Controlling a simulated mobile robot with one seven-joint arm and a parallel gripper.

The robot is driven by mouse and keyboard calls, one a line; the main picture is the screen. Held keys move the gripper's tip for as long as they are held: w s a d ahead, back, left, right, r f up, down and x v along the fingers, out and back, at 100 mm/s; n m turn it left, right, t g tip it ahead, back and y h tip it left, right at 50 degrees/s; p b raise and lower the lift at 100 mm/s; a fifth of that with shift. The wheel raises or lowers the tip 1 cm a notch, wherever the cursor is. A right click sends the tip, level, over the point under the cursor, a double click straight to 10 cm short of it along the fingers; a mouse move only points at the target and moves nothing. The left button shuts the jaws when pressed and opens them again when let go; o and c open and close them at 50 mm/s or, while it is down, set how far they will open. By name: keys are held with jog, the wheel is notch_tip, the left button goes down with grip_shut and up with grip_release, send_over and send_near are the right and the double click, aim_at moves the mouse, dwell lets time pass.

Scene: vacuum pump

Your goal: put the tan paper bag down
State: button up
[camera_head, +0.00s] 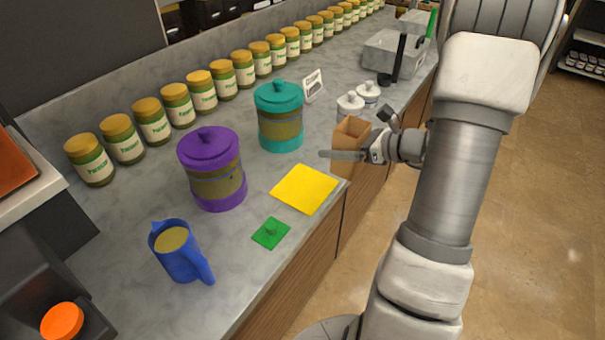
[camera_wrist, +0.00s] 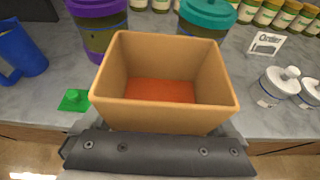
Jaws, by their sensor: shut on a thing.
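The tan paper bag (camera_head: 351,133) is open at the top and is held by my gripper (camera_head: 352,156) at the counter's front edge, right of the yellow square. In the wrist view the bag (camera_wrist: 112,78) fills the middle, upright, with an orange-red inside bottom. My gripper (camera_wrist: 160,150) is shut on the bag's near side. The bag's lower part is partly hidden behind the gripper in the head view. I cannot tell whether its base touches anything.
The grey counter (camera_head: 130,225) holds a yellow square (camera_head: 304,189), green lidded piece (camera_head: 270,233), blue jug (camera_head: 178,255), purple canister (camera_head: 212,168), teal canister (camera_head: 280,117), white lidded pots (camera_head: 350,105) and a row of jars (camera_head: 202,92). Bare counter lies left of the yellow square.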

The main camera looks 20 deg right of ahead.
jog(key=shift+w+a+f, duration=1.25)
jog(key=shift+a+f, duration=0.1)
jog(key=shift+f, duration=0.4)
jog(key=shift+w+a+f, duration=1.3)
jog(key=shift+f, duration=0.5)
jog(key=shift+w+a+f, duration=1.25)
jog(key=shift+a+f, duration=0.1)
jog(key=shift+f, duration=0.4)
jog(key=shift+f, duration=0.25)
jog(key=o, duration=1.1)
jog(key=shift+r, duration=0.1)
jog(key=shift+r, duration=0.1)
